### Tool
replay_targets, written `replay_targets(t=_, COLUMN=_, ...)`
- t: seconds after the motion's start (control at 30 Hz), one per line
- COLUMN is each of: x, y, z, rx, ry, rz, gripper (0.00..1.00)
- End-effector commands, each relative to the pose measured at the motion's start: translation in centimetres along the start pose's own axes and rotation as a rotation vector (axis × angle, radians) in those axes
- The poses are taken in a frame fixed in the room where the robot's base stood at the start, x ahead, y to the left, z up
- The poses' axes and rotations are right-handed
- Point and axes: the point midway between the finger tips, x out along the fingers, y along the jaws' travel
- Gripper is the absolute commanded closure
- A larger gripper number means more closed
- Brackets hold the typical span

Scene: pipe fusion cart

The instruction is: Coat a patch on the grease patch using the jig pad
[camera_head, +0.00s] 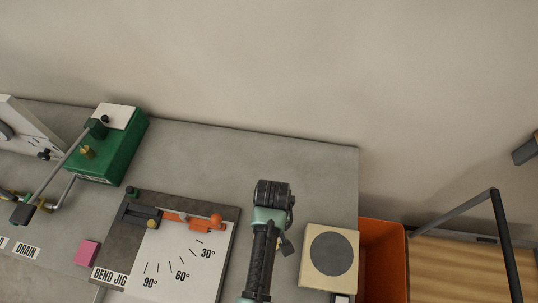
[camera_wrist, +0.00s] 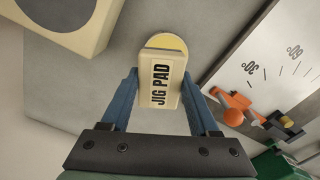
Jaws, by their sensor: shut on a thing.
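The jig pad (camera_wrist: 160,84) is a cream block with black "JIG PAD" lettering, seen in the wrist view. My gripper (camera_wrist: 158,94) is shut on it, with one blue finger on each side. A yellow rounded piece (camera_wrist: 168,42) shows just beyond the pad's far end; I cannot tell if it belongs to the pad. A dark grey round patch (camera_head: 331,254), likely the grease patch, lies on a square beige block right of my arm in the head view. It shows partly at the wrist view's top left (camera_wrist: 60,8). The held pad is apart from it.
The bend jig board (camera_head: 180,258) with its orange lever (camera_head: 190,221) lies left of my arm. A green box (camera_head: 115,145) and a pink block (camera_head: 87,252) are farther left. An orange bin (camera_head: 383,262) stands beyond the table's right edge. Grey tabletop is clear behind my arm.

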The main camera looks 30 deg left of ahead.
Motion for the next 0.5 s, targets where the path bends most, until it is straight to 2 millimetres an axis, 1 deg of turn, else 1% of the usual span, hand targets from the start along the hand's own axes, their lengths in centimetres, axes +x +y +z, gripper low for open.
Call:
replay_targets(t=0.03, x=-0.5, y=-0.5, z=0.0, rx=-0.030, ry=-0.001, rz=-0.001, gripper=0.83)
replay_targets(t=0.17, x=0.0, y=-1.1, z=-0.1, rx=-0.068, ry=0.001, rz=-0.001, gripper=0.83)
replay_targets(t=0.37, x=1.4, y=-1.1, z=-0.1, rx=-0.071, ry=0.001, rz=-0.001, gripper=0.83)
replay_targets(t=0.5, x=2.8, y=-1.1, z=-0.1, rx=-0.069, ry=0.001, rz=-0.001, gripper=0.83)
